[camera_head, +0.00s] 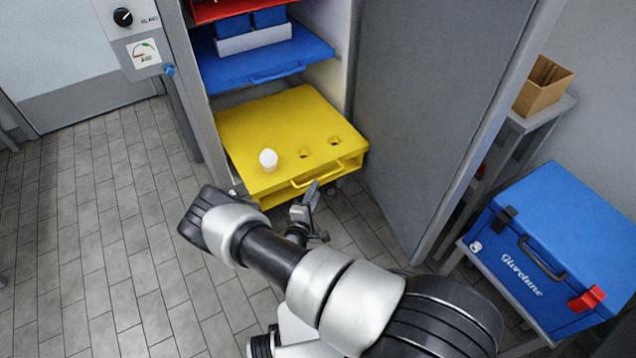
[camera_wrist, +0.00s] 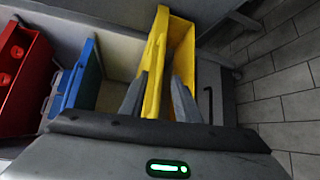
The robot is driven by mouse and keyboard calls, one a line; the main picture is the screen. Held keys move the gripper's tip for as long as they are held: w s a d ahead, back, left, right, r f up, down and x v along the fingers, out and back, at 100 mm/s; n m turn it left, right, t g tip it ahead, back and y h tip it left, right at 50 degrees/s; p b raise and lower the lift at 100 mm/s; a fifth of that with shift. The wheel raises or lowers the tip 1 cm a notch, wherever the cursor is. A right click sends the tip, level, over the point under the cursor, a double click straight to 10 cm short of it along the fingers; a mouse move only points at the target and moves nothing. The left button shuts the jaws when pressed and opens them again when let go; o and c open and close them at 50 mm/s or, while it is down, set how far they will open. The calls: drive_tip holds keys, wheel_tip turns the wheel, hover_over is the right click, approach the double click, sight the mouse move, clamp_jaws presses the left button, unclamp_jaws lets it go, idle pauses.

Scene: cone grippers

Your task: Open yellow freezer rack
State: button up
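The yellow freezer rack (camera_head: 262,125) is the lowest rack seen in the open freezer and reaches further forward than the blue one above it. Its yellow handle (camera_head: 318,174) is on the front face. A white cup-like piece (camera_head: 268,159) stands on its top beside two small holes. My gripper (camera_head: 308,204) is just in front of the handle, low and near its right part. In the wrist view my gripper (camera_wrist: 160,76) has its fingers apart, with yellow rack parts (camera_wrist: 180,50) showing between and beyond them. I cannot tell whether a finger touches the handle.
A blue rack (camera_head: 262,62) and a red rack (camera_head: 222,9) are above. The grey freezer door (camera_head: 425,110) stands open to the right. A blue cooler box (camera_head: 560,250) rests on a stand further right. Tiled floor at left is clear.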

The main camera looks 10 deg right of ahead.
drive_tip(key=p+v, duration=0.1)
drive_tip(key=v, duration=1)
drive_tip(key=shift+s, duration=0.3)
drive_tip(key=shift+a, duration=0.1)
drive_tip(key=w+d+r+m+g+h, duration=0.1)
drive_tip(key=d+r+m+g+h, duration=0.25)
drive_tip(key=r, duration=0.45)
drive_tip(key=w+d+r+m+g+h, duration=0.1)
drive_tip(key=d+r+m+g+h, duration=0.2)
drive_tip(key=r, duration=0.6)
drive_tip(key=s+d+r+m+g+y, duration=0.2)
drive_tip(key=s+r+m+g, duration=0.1)
drive_tip(key=r, duration=0.4)
drive_tip(key=s+d+r+m+g+y, duration=0.1)
drive_tip(key=s+d+r+m+g, duration=0.1)
drive_tip(key=s+r+m+g, duration=0.3)
drive_tip(key=s+a+r+t+y, duration=0.25)
drive_tip(key=s+r+y, duration=0.4)
drive_tip(key=r, duration=0.35)
drive_tip(key=s+a+r+t+y, duration=0.25)
drive_tip(key=s+r+y, duration=0.25)
drive_tip(key=s+r, duration=0.45)
wheel_tip(320, 180, up, 16)
drive_tip(key=w+p, duration=0.1)
drive_tip(key=p, duration=1.3)
drive_tip(key=shift+w+d+f+t, duration=0.2)
drive_tip(key=shift+w+d+t, duration=0.15)
drive_tip(key=shift+d, duration=0.1)
